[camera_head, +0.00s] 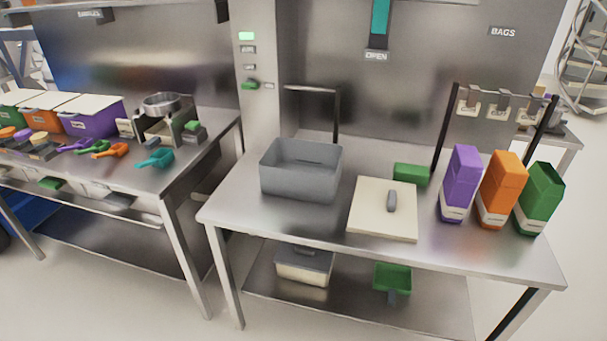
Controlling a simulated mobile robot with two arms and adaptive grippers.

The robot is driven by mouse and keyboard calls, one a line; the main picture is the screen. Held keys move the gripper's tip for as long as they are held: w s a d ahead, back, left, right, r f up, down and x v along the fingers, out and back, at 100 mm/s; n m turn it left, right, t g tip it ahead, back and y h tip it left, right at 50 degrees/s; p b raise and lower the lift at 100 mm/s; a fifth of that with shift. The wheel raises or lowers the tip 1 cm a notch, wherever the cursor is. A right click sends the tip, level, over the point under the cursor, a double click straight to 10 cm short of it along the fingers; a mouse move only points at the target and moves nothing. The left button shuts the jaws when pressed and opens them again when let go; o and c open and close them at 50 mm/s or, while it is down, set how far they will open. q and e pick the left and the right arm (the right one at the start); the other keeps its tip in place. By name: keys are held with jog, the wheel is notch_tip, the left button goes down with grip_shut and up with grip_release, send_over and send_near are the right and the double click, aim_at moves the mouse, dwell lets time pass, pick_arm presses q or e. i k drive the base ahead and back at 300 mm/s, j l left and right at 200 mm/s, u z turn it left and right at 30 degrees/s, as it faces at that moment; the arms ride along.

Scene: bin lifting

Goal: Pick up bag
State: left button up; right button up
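Three upright bags stand in a row at the right end of the steel table. The purple bag (460,181) is on the left, the orange bag (501,187) is in the middle and the green bag (539,198) is on the right. Each has a pale label band near its bottom. They stand close together in front of a black rack with metal clips (503,103). Neither of my grippers is in view.
A green block (410,174) lies behind the board. A left table (190,160) holds colored bins and scoops.

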aim_at(544, 190)
jog(key=z, duration=1.4)
jog(key=i+l, duration=0.25)
jog(key=l, duration=0.15)
jog(key=i+l+u, duration=0.1)
jog(key=l, duration=0.25)
jog(key=i, duration=0.1)
